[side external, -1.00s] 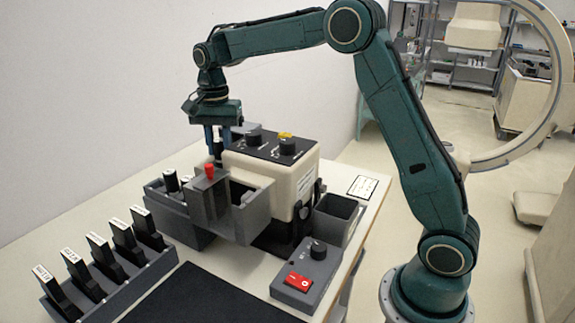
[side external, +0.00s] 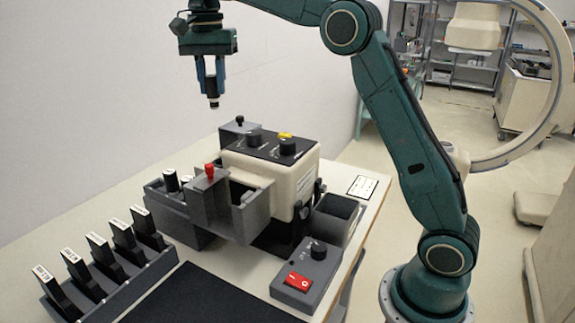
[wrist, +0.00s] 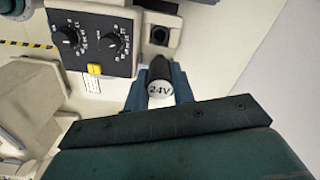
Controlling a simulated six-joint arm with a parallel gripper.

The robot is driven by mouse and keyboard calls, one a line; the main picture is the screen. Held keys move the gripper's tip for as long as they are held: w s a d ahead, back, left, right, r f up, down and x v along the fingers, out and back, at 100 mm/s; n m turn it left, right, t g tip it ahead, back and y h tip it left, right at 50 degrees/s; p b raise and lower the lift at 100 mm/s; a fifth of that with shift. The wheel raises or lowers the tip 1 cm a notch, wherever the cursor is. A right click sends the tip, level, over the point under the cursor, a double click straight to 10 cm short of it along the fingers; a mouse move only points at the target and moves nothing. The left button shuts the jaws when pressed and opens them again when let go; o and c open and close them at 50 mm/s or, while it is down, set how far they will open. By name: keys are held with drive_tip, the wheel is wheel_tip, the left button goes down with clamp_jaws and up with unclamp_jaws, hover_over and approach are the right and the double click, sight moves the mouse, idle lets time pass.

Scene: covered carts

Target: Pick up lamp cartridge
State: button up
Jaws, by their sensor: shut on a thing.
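The lamp cartridge (side external: 212,91) is a dark cylinder with a pale end. In the wrist view its white cap reads "24V" (wrist: 160,90). My gripper (side external: 211,78) is shut on it and holds it upright in the air, above and left of the cream lamp housing (side external: 262,172). In the wrist view the blue fingers (wrist: 160,84) stand on both sides of the cartridge. The housing's black top panel (wrist: 92,40) carries two knobs and a yellow button. Another pale-capped cylinder (side external: 171,180) stands in a grey holder (side external: 178,221) on the table.
A rack (side external: 112,286) with several black labelled pieces stands at the front left. A red-topped grey block (side external: 208,205) sits before the housing. A control box with a red switch (side external: 299,281) and an open grey bin (side external: 335,217) are to the right. A dark mat (side external: 215,300) is bare.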

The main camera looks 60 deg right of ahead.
sight(212, 76)
drive_tip(key=shift+r, duration=2.15)
drive_tip(key=shift+d, duration=0.1)
